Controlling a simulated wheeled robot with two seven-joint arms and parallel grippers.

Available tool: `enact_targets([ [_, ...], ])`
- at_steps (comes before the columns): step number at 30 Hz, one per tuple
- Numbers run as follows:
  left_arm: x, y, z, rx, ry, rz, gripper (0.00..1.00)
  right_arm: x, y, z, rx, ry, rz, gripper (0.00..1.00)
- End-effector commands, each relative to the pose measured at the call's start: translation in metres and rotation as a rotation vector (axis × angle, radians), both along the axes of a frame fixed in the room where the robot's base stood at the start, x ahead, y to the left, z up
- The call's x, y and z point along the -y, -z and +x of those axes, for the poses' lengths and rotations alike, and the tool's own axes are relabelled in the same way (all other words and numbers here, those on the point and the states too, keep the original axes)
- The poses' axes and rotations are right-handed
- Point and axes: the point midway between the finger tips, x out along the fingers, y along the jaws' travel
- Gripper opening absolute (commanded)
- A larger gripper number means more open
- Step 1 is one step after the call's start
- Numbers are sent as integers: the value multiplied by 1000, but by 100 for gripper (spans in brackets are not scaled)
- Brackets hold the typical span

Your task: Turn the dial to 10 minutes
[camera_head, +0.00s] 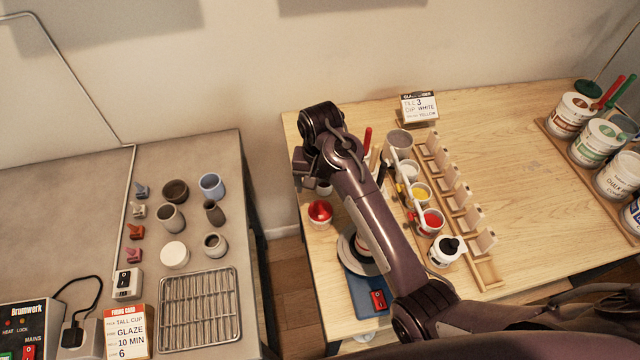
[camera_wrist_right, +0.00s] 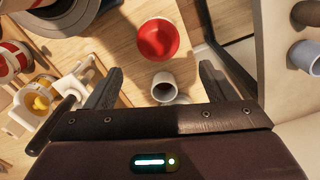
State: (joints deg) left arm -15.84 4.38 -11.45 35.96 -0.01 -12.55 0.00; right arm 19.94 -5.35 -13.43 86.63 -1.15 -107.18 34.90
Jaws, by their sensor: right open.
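No dial can be made out in either view. A Brumwerk control box (camera_head: 22,318) with heat and lock lamps and a mains switch is cut off at the lower left corner of the head view. A firing card (camera_head: 125,330) beside it reads tall cup, glaze, 10 min, 6. My right gripper (camera_wrist_right: 158,82) is open, its two fingers apart in the wrist view. A grey cup (camera_wrist_right: 163,86) shows between the fingers, with a red bowl (camera_wrist_right: 158,38) beyond. In the head view my right arm reaches over the wooden table and hides the fingertips. My left gripper is not in view.
The grey table (camera_head: 60,210) holds several cups, a wire rack (camera_head: 199,310), a fan switch (camera_head: 127,281) and a black plug (camera_head: 73,335) with its cord. A gap separates it from the wooden table (camera_head: 520,160), which carries paint pots, a wheel (camera_head: 350,250) and a wooden rack (camera_head: 487,272).

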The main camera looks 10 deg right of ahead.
Motion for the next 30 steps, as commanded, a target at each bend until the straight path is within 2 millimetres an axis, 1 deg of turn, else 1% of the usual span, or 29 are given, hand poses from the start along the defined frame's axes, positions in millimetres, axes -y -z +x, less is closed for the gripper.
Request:
enact_targets([
  [3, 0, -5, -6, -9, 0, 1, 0, 0, 10, -1, -5, -1, -1, 77],
  [5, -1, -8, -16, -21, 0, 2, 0, 0, 18, -2, -7, -1, -1, 77],
  [9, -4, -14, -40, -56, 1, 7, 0, 0, 41, -2, -6, -1, -1, 77],
  [12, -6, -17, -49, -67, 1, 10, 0, 0, 57, -2, -5, 0, 0, 77],
  [14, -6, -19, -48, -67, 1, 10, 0, 0, 64, -2, -3, 1, -1, 77],
  [16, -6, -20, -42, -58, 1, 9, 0, 0, 70, -2, -3, 0, 0, 77],
  [21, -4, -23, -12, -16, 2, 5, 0, 0, 77, -2, -2, 0, 1, 77],
  [22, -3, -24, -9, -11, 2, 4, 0, 0, 77, -2, -2, 0, 1, 77],
  [24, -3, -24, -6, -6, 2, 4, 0, 0, 77, -2, -1, 0, 0, 77],
  [26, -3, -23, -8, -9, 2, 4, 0, 0, 77, -2, -1, 0, 0, 77],
  [27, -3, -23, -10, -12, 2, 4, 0, 0, 77, -2, -1, 0, 0, 75],
  [30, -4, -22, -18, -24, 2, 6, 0, 0, 77, -2, -1, 0, 0, 62],
])
